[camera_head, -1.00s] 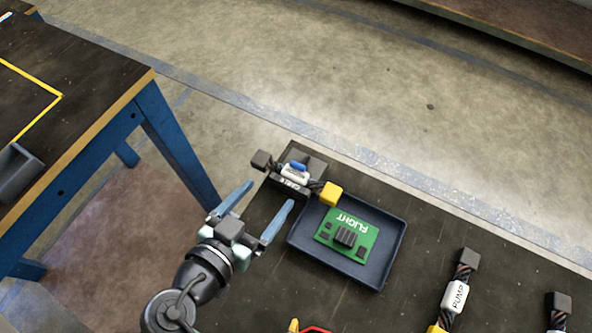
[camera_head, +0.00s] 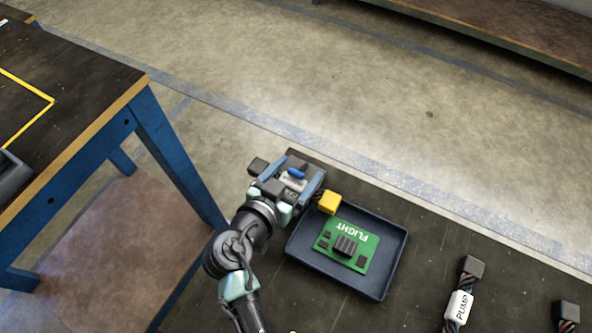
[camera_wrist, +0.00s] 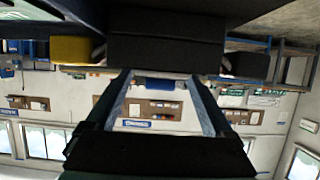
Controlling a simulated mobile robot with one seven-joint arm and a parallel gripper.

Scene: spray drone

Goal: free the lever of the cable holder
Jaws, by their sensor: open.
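The cable holder (camera_wrist: 165,50) is a dark block on the far left corner of the dark tabletop, partly covered by my gripper in the head view. Its blue lever (camera_head: 296,173) shows between my fingers and also in the wrist view (camera_wrist: 160,84). My gripper (camera_head: 294,171) is open, with one finger on either side of the lever; I cannot tell whether either touches. The cable's yellow plug (camera_head: 329,203) sticks out right of the holder, and its dark plug (camera_head: 258,166) sticks out left. The white cable label (camera_head: 293,181) is partly hidden.
A dark blue tray (camera_head: 300,258) holding a green FLIGHT board (camera_head: 362,252) stands close to the yellow plug. A PUMP cable (camera_head: 460,305) and another cable (camera_head: 567,315) lie farther right. A blue-legged table (camera_head: 120,110) stands at left across a floor gap.

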